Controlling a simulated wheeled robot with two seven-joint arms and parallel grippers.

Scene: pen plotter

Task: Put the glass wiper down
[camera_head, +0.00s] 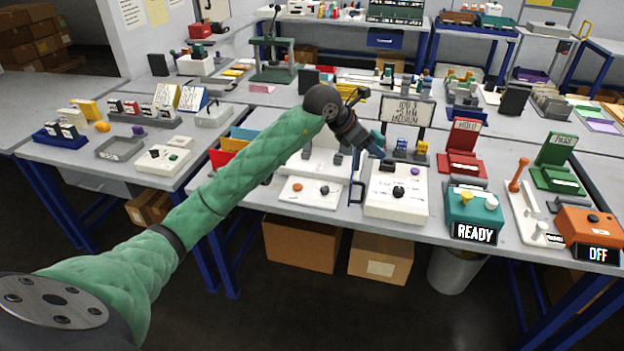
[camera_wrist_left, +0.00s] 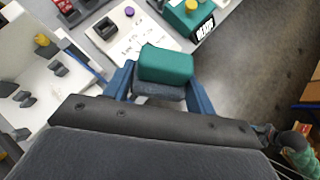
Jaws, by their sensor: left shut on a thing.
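My left gripper (camera_head: 378,150) is above the front of the right-hand table, over the white plotter box (camera_head: 397,188). In the left wrist view its two blue fingers (camera_wrist_left: 160,90) are shut on the glass wiper (camera_wrist_left: 166,64), a teal block with a grey pad under it. The wiper (camera_head: 377,138) shows only partly in the head view, behind the fingers. It is held off the table, past the front edge of the white box in the wrist view. My right gripper is not in view.
A teal device reading READY (camera_head: 472,212) stands right of the white box. An orange device reading OFF (camera_head: 590,230) is farther right. A white panel with an orange knob (camera_head: 308,190) lies to the left. A sign (camera_head: 407,110) stands behind. The table front edge is close.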

